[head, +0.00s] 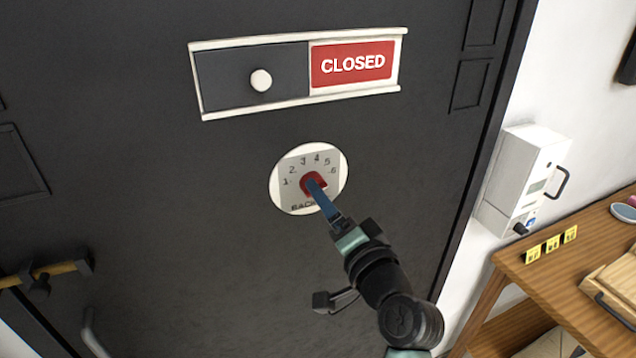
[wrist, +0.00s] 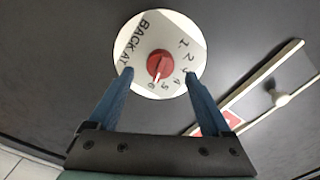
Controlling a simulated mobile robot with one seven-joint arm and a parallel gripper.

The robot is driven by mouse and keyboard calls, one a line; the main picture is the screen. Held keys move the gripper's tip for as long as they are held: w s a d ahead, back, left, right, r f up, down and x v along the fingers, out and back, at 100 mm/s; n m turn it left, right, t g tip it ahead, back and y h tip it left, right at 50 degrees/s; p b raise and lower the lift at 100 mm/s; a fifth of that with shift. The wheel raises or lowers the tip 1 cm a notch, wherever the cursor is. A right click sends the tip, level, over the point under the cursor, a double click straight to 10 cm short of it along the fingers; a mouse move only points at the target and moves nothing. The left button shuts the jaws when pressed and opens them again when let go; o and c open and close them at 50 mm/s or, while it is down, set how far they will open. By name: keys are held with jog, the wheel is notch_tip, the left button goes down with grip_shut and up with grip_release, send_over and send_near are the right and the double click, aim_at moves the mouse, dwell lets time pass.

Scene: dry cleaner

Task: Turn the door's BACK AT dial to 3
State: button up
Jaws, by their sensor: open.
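The BACK AT dial is a white disc (head: 283,195) with numbers 1 to 6 on the dark door (head: 150,160). At its centre is a red knob (head: 307,180), which also shows in the wrist view (wrist: 160,62). In the wrist view a pale mark on the knob seems to point toward the 6. My gripper (head: 320,190) is in front of the dial. In the wrist view my gripper (wrist: 158,73) is open, its blue fingers on either side of the knob with gaps. Contact with the disc cannot be told. In the head view the fingers partly hide the knob and lettering.
A sliding CLOSED sign (head: 352,63) with a white knob (head: 261,80) is above the dial. A door handle (head: 45,275) is at lower left. A white wall box (head: 522,178) and a wooden table (head: 560,275) stand to the right.

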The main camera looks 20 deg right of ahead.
aim_at(317, 176)
jog(key=shift+w+a+p, duration=0.1)
jog(key=shift+w+p, duration=0.3)
jog(key=shift+w, duration=1.45)
grip_shut()
jog(key=shift+f+b, duration=0.1)
jog(key=shift+b, duration=0.3)
jog(key=shift+n+b, duration=8.9)
jog(key=shift+b, duration=1.5)
